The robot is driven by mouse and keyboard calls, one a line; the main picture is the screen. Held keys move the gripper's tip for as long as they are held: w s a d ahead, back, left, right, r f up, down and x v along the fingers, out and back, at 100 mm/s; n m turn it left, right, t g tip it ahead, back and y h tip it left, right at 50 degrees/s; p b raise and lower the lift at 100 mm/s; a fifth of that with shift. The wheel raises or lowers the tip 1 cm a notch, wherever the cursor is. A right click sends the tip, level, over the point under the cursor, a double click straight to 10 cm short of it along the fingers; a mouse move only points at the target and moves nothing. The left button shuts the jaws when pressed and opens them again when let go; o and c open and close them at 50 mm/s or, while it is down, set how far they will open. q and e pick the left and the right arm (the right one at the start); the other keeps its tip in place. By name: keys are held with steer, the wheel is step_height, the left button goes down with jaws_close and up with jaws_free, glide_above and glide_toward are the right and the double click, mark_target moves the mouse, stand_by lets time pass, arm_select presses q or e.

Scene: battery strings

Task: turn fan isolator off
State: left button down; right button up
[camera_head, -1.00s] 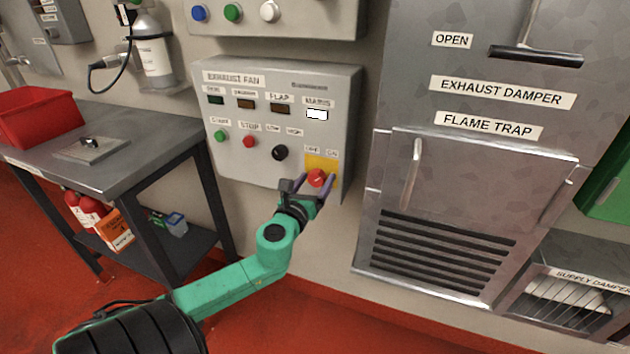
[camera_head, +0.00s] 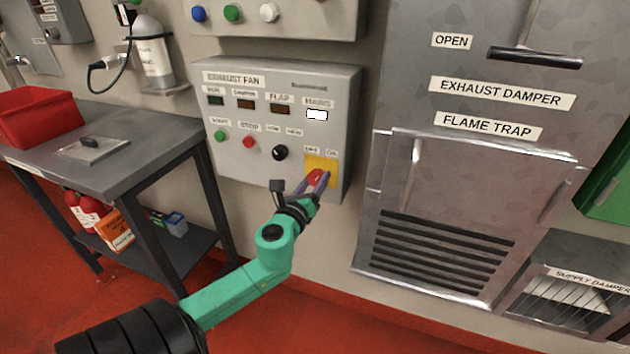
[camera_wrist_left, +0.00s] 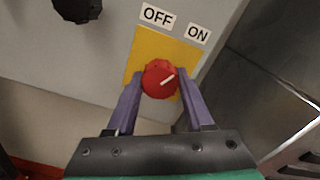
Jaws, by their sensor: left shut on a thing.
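The red isolator knob (camera_head: 316,177) sits on a yellow plate (camera_head: 322,164) at the lower right of the grey exhaust fan panel (camera_head: 240,175). My left gripper (camera_head: 318,182) is shut on the knob, with a purple finger on each side in the wrist view (camera_wrist_left: 160,88). My right gripper is not in view.
A black knob (camera_head: 280,152) and green and red buttons are on the same panel. The white MAINS lamp (camera_head: 317,115) is lit. A metal flame trap cabinet (camera_head: 470,160) stands close on the right, and a table (camera_head: 140,145) on the left.

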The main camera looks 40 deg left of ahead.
arm_select(q)
steer(key=n, duration=0.3)
steer(key=shift+n, duration=0.4)
steer(key=n, duration=0.3)
steer(key=shift+n+p, duration=0.3)
steer(key=shift+p, duration=0.05)
steer(key=n, duration=0.3)
steer(key=shift+r+n+p, duration=0.1)
steer(key=shift+n+p, duration=0.2)
steer(key=shift+p, duration=0.05)
steer(key=shift+n+p, duration=0.5)
steer(key=shift+n, duration=1.5)
steer(key=shift+c, duration=1.5)
jaws_free()
steer(key=shift+s, duration=0.15)
